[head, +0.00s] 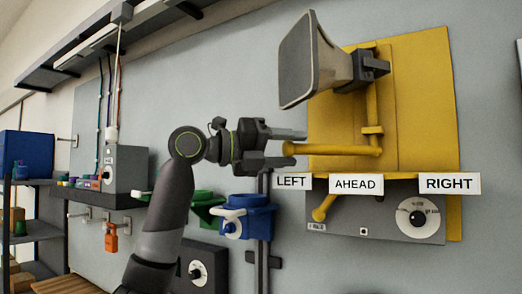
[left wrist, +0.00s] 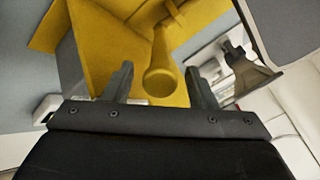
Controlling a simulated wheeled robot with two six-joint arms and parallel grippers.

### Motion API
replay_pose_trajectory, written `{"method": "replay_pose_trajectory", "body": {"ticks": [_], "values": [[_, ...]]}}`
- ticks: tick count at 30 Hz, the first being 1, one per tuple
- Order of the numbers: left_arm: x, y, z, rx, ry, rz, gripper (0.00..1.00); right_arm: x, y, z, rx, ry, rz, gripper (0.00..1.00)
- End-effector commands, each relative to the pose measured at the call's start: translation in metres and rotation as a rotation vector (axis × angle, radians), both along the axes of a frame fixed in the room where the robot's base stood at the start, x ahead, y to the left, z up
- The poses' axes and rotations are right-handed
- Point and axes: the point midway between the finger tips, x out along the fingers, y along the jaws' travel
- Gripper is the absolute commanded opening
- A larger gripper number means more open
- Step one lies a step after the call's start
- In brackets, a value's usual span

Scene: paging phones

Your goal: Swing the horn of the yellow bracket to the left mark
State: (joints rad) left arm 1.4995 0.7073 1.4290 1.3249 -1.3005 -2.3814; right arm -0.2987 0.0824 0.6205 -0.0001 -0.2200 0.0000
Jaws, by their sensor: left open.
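The yellow bracket (head: 421,95) is fixed to the grey wall. Its grey horn (head: 305,62) sits at the top and faces left. A yellow handle bar (head: 340,150) sticks out to the left from the bracket's post. The LEFT mark (head: 291,181), AHEAD mark (head: 356,184) and RIGHT mark (head: 449,183) are white labels along the bracket's front edge. My left gripper (head: 288,148) is open at the handle's end. In the left wrist view, the handle's round end (left wrist: 160,82) lies between the two open fingers (left wrist: 162,88). My right gripper is not in view.
A grey box with a dial (head: 417,218) is below the labels. Blue (head: 248,217) and green (head: 205,205) holders are on the wall below my left gripper. A shelf with a grey box (head: 125,168) is at the left.

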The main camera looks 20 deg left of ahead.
Motion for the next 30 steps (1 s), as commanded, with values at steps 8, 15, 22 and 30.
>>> {"method": "replay_pose_trajectory", "body": {"ticks": [8,15,22,30], "values": [[-0.034,0.039,-0.004,0.002,-0.004,0.007,0.52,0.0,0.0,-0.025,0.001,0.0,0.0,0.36],[-0.073,0.082,-0.004,0.0,-0.003,0.006,0.52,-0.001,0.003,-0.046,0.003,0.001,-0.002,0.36],[-0.102,0.114,-0.003,0.0,-0.001,0.005,0.52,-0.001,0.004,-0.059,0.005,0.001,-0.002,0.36],[-0.114,0.128,-0.001,0.001,0.0,0.002,0.52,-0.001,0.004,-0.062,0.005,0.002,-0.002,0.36]]}}
